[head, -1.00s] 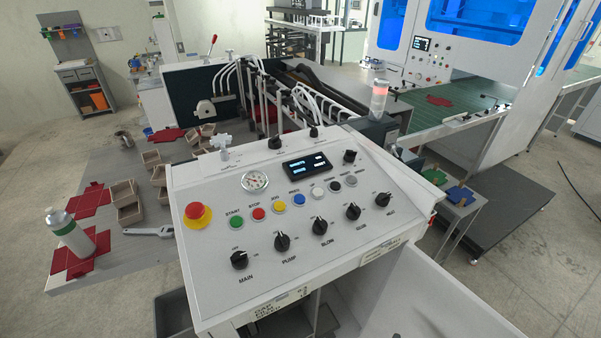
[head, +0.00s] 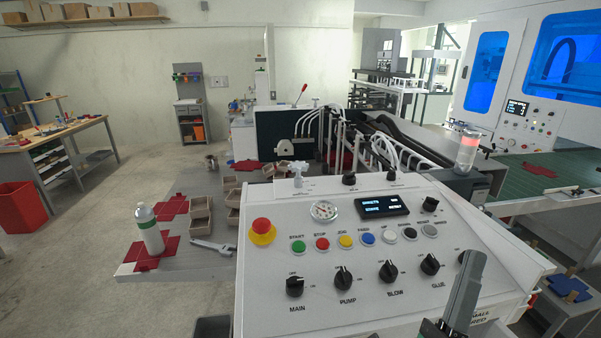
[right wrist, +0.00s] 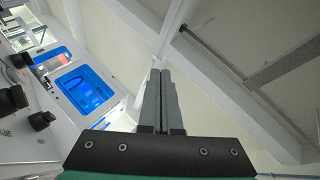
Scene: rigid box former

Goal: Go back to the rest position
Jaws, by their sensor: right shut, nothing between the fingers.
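My right gripper (head: 468,287) shows at the lower right of the head view, in front of the right part of the control panel (head: 330,275). In the right wrist view its two fingers (right wrist: 161,82) are together with nothing between them, and they point up toward the ceiling. It covers part of the panel's right-hand knob. I cannot tell from the picture whether it touches the panel. My left gripper is in neither view.
The panel carries a red stop knob (head: 262,229), buttons, black knobs and a small screen (head: 383,206). To its left a grey table holds a bottle (head: 147,231), a wrench (head: 213,246), red blanks and small boxes. Open floor lies further left.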

